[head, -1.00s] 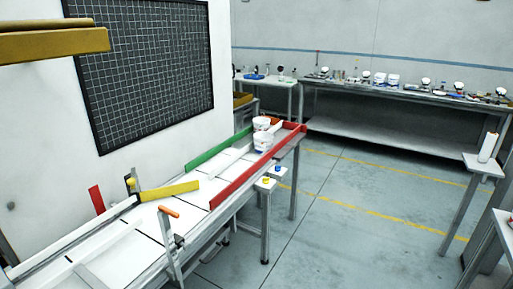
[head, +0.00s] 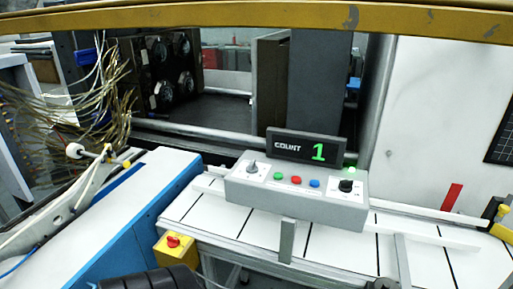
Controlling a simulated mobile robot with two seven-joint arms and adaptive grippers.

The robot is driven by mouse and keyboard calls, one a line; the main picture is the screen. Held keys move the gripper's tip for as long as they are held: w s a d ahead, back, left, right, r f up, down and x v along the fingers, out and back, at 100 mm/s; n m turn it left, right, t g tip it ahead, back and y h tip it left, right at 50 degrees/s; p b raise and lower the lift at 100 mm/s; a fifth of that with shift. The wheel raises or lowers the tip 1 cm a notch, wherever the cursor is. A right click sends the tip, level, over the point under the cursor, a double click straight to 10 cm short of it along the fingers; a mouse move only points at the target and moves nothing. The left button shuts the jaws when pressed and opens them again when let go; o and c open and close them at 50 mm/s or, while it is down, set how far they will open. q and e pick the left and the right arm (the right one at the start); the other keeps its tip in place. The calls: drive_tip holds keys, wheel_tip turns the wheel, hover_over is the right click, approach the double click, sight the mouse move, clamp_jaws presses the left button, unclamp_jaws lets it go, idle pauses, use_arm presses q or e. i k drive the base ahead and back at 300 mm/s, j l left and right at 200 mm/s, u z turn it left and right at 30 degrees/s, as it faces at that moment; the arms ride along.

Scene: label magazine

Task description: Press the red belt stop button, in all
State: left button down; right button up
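A red mushroom-shaped button (head: 173,241) sits on top of a small yellow box (head: 176,252) at the front left of the belt, in the lower left of the head view. A smaller round red button (head: 295,180) is on the grey control box (head: 300,203), between a green and a blue button. The frame does not label either red button. Neither gripper can be made out. A dark ribbed shape at the bottom edge, just below the yellow box, may be part of my arm.
The white slatted belt (head: 330,243) runs behind and right of the yellow box. A blue-sided machine (head: 140,215) stands close left of the yellow box. A yellow bar (head: 250,17) crosses the top.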

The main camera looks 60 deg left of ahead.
sight(295, 178)
drive_tip(key=u, duration=1.55)
